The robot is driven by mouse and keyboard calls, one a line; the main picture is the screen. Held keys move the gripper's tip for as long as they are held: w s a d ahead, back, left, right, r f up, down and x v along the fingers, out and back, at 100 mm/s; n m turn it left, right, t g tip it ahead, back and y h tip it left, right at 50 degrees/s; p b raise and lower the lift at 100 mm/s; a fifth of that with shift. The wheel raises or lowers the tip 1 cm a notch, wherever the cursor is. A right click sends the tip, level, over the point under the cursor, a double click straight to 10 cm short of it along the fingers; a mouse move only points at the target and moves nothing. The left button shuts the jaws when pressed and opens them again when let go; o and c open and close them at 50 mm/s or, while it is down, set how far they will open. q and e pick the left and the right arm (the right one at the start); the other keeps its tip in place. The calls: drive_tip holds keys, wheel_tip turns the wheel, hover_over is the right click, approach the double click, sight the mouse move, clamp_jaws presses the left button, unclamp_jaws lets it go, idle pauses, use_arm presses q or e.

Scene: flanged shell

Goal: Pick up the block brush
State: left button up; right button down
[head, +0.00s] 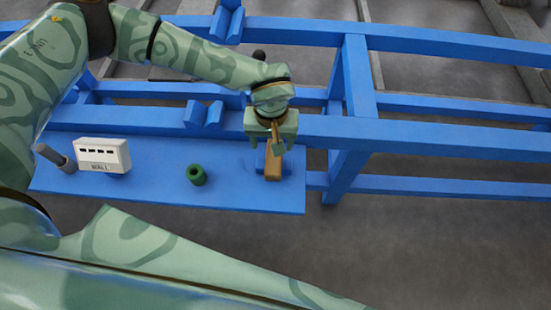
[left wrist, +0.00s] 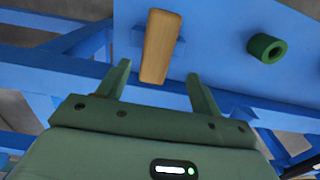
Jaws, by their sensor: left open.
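The block brush (head: 273,168) shows as a tan wooden block on the blue shelf near its right end in the head view. In the left wrist view the tan block (left wrist: 160,45) stands between and just beyond the two fingertips; its bristles cannot be made out. My left gripper (head: 278,146) is open above the brush, with one finger to each side of it. In the left wrist view the open left gripper (left wrist: 158,76) shows a gap between each finger and the block. My right gripper is in neither view.
The blue shelf (head: 240,195) also bears a green ring (head: 196,175), a white box marked WALL (head: 103,156) and a grey cylinder (head: 52,155). A blue rail (head: 420,135) runs behind the brush, with a blue post (head: 350,110) to its right. Shelf space left of the brush is free.

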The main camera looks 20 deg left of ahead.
use_arm(q)
drive_tip(key=f+b, duration=0.1)
drive_tip(key=f, duration=0.1)
drive_tip(key=f+b, duration=0.1)
drive_tip(key=f, duration=0.1)
drive_tip(key=f+b, duration=0.1)
drive_tip(key=f, duration=0.1)
drive_tip(key=shift+s+d+f, duration=0.2)
drive_tip(key=shift+d+f, duration=0.1)
drive_tip(key=shift+d, duration=0.05)
drive_tip(key=shift+r, duration=0.2)
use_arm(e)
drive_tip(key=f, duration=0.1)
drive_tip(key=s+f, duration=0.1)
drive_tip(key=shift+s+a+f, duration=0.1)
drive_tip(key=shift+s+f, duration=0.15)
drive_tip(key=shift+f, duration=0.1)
use_arm(q)
drive_tip(key=c, duration=1.2)
drive_tip(key=shift+o, duration=0.2)
